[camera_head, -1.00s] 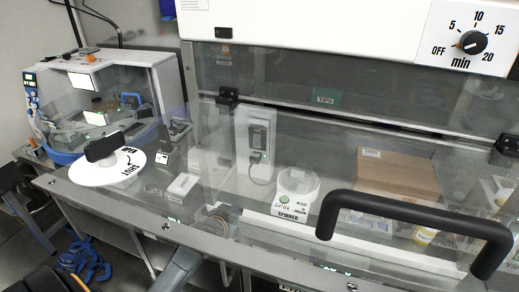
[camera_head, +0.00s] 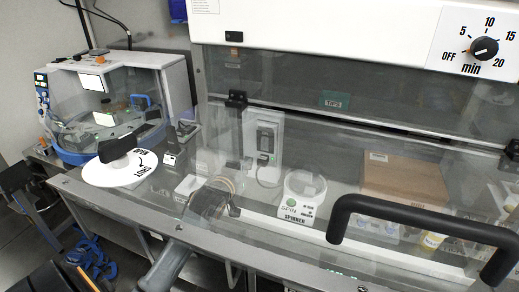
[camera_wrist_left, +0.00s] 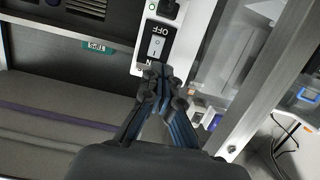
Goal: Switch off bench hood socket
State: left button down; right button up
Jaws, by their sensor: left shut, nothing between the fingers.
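The bench hood socket (camera_head: 264,143) is a white upright box with a dark outlet panel, seen through the clear hood in the head view. In the left wrist view the socket plate (camera_wrist_left: 181,44) shows a rocker switch (camera_wrist_left: 156,45) with OFF printed at its upper end and a partly hidden ON label at its lower end. A dark plug sits above the switch. My left gripper (camera_head: 225,203) is inside the hood, low and left of the socket. In the wrist view its closed, empty fingertips (camera_wrist_left: 158,70) overlap the ON end; contact cannot be told.
A white spinner (camera_head: 300,195) and a cardboard box (camera_head: 402,183) stand right of the socket. A black handle (camera_head: 420,222) crosses the hood's front. A white OPEN/SHUT dial (camera_head: 118,170) is at left. A TIPS label (camera_wrist_left: 97,46) shows in the wrist view.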

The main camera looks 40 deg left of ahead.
pick_arm(q)
jog(key=p+x, duration=0.1)
jog(key=x, duration=0.8)
jog(key=shift+w+a+p, duration=0.1)
jog(key=shift+w+p, duration=0.2)
jog(key=shift+p, duration=0.1)
jog(key=shift+x, duration=0.85)
jog(key=shift+f, duration=0.1)
jog(key=b, duration=0.2)
jog(key=f+t+b, duration=0.1)
jog(key=b, duration=0.2)
jog(key=shift+w+a+t+y, duration=0.1)
jog(key=shift+w+t+y, duration=0.1)
jog(key=shift+t+y, duration=0.1)
jog(key=shift+r+t+b, duration=0.15)
jog(key=shift+t+b, duration=0.25)
jog(key=shift+b, duration=0.4)
jog(key=shift+r, duration=0.25)
